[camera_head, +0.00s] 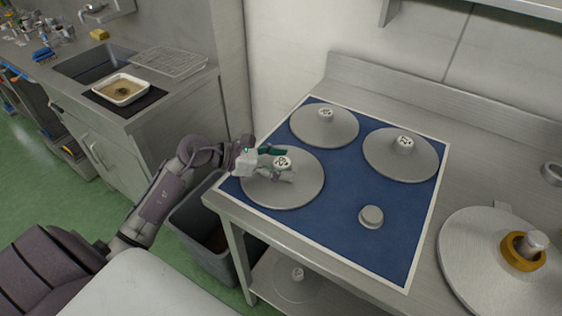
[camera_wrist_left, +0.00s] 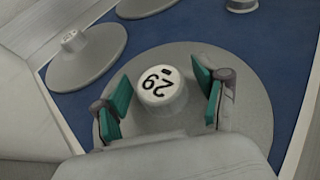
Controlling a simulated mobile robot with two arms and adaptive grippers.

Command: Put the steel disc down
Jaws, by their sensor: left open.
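A round steel disc (camera_head: 290,198) lies flat on the blue mat (camera_head: 335,215), at the mat's near left corner. Its upright knob has a numbered white top, seen close up in the left wrist view (camera_wrist_left: 158,86). My left gripper (camera_head: 277,164) is at this knob. In the left wrist view, its two green-padded fingers (camera_wrist_left: 163,100) stand on either side of the knob, with gaps visible. The jaws are open, and the disc (camera_wrist_left: 255,110) rests on the mat. My right gripper is not in view.
Two similar discs (camera_head: 312,133) (camera_head: 385,165) and a small grey knob (camera_head: 371,216) are on the mat. A larger disc (camera_head: 470,260) with an orange ring (camera_head: 515,252) lies on the right. A bin (camera_head: 190,222) stands left of the table; another disc (camera_head: 290,290) lies on the lower shelf.

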